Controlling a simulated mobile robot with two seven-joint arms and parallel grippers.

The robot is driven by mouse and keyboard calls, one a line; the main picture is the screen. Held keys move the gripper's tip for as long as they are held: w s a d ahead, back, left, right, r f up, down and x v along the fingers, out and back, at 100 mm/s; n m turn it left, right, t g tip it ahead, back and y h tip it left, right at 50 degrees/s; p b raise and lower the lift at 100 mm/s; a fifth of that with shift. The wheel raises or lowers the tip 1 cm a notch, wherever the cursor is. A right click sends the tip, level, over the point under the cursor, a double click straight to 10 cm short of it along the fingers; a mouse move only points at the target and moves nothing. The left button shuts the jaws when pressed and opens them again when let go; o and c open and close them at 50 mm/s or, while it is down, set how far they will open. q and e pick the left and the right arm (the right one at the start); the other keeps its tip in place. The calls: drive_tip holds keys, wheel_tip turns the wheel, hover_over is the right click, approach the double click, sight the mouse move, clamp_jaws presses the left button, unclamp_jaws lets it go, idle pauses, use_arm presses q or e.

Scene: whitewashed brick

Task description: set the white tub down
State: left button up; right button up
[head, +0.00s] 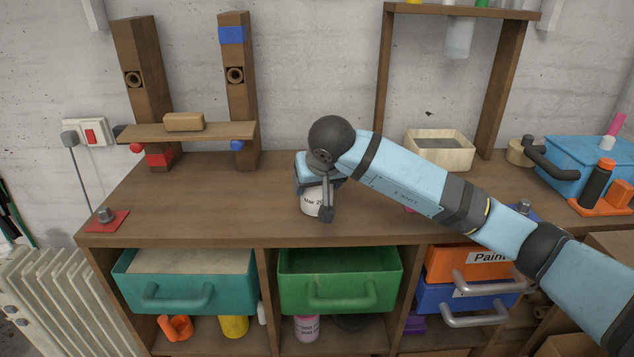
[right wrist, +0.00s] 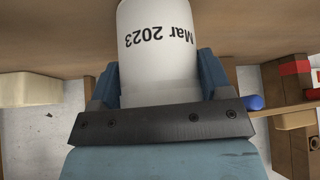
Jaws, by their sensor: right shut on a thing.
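The white tub (head: 309,203), marked "Mar 20..." in the head view, is at the wooden bench top, left of the middle. In the right wrist view the tub (right wrist: 158,45) shows the print "Mar 2023" upside down. My right gripper (head: 318,182) is shut on the tub, with a blue finger on either side of it in the right wrist view (right wrist: 158,85). The tub looks upright. Its upper part is hidden behind my gripper and wrist, and I cannot tell whether its base touches the bench top. My left gripper is not in view.
A red pad with a knob (head: 107,219) lies at the left end. A cream box (head: 440,150) stands behind my right arm, and a blue toolbox (head: 585,165) at the right. Open teal (head: 185,297) and green (head: 340,290) drawers jut out below.

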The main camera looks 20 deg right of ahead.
drive_tip(key=o, duration=1.1)
